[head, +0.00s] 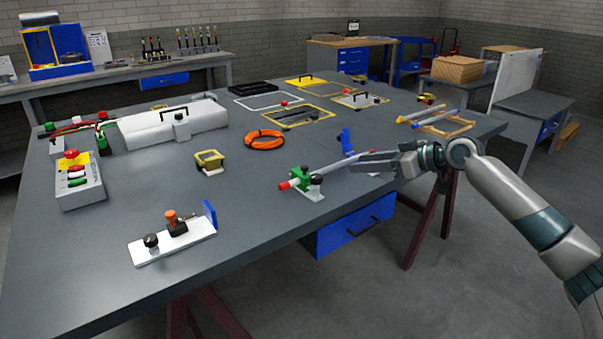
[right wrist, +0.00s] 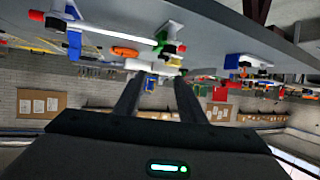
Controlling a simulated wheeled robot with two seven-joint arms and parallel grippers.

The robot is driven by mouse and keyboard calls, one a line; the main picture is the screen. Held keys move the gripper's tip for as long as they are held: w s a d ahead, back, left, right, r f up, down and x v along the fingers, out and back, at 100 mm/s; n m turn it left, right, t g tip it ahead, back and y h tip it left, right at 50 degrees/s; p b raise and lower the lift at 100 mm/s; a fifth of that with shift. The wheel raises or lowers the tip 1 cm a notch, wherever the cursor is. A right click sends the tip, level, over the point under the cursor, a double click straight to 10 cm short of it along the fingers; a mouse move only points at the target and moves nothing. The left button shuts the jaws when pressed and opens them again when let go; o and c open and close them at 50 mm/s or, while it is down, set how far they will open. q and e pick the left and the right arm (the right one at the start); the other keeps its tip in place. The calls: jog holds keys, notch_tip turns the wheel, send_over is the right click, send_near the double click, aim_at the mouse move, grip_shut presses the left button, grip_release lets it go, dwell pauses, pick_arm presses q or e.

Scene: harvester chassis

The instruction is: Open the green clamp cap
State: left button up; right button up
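The green clamp (head: 300,177) stands near the table's front edge on a pale base with a black knob. A pale rod (head: 330,168) with a red end runs through it. Whether its cap is shut is too small to tell. My right gripper (head: 358,164) is to the right of the clamp, apart from it, its fingers pointing left towards it. In the right wrist view, which is upside down, the two fingers (right wrist: 158,77) are spread with nothing visible between them, and the green clamp (right wrist: 161,40) lies beyond their tips. My left gripper is not in view.
A blue bracket (head: 346,140) stands behind the rod. An orange cable coil (head: 265,134) and a yellow-black block (head: 209,161) lie to the left. A white plate with knobs (head: 172,238) is at the front left. The table (head: 250,205) is bare between it and the clamp.

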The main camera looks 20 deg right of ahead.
aim_at(306, 167)
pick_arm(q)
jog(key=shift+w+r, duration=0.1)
pick_arm(e)
jog(key=shift+s+r, duration=0.15)
jog(key=shift+r, duration=0.2)
jog(key=shift+a, duration=0.1)
